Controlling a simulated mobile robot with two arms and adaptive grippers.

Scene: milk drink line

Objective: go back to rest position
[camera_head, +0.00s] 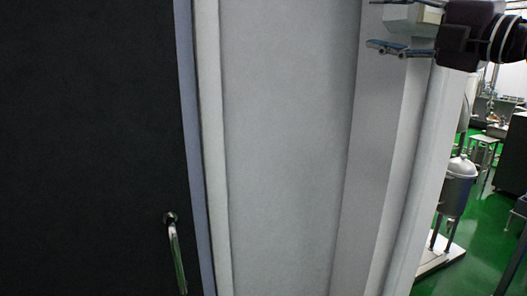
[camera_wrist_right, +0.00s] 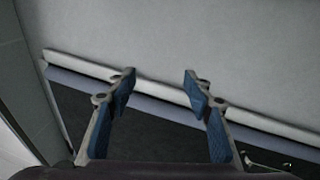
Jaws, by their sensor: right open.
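My right gripper (camera_head: 386,47) is at the top right of the head view, in front of the pale grey wall edge. It also shows in the right wrist view (camera_wrist_right: 160,85), where its two blue-padded fingers stand apart with nothing between them. A grey wall and a dark door lie beyond the fingers. My left gripper is not in either view.
A dark door (camera_head: 90,130) with a metal handle (camera_head: 175,250) fills the left of the head view. A pale grey wall (camera_head: 285,150) stands beside it. At the right, a metal tank (camera_head: 457,190) stands on a green floor (camera_head: 480,255).

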